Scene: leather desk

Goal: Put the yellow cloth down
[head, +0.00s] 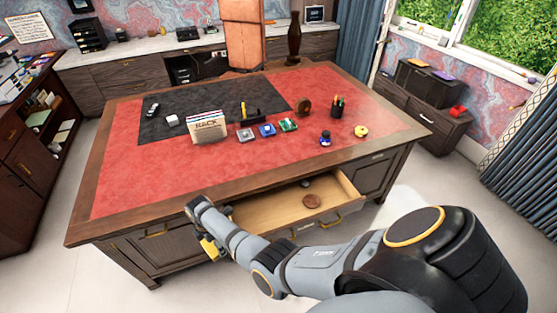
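My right arm comes in from the lower right and reaches across to the desk's front left. My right gripper (207,240) hangs in front of the desk's front edge, left of the open drawer, and is mostly hidden by my own wrist. A small patch of yellow cloth (212,250) shows at the gripper, which appears shut on it, off the desk top. The rest of the cloth is hidden. My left gripper is out of view.
The wooden desk has a red leather top (180,178) whose front left is clear. A book rack (208,127), several small boxes, a pen cup (337,107) and a yellow item (361,131) stand farther back.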

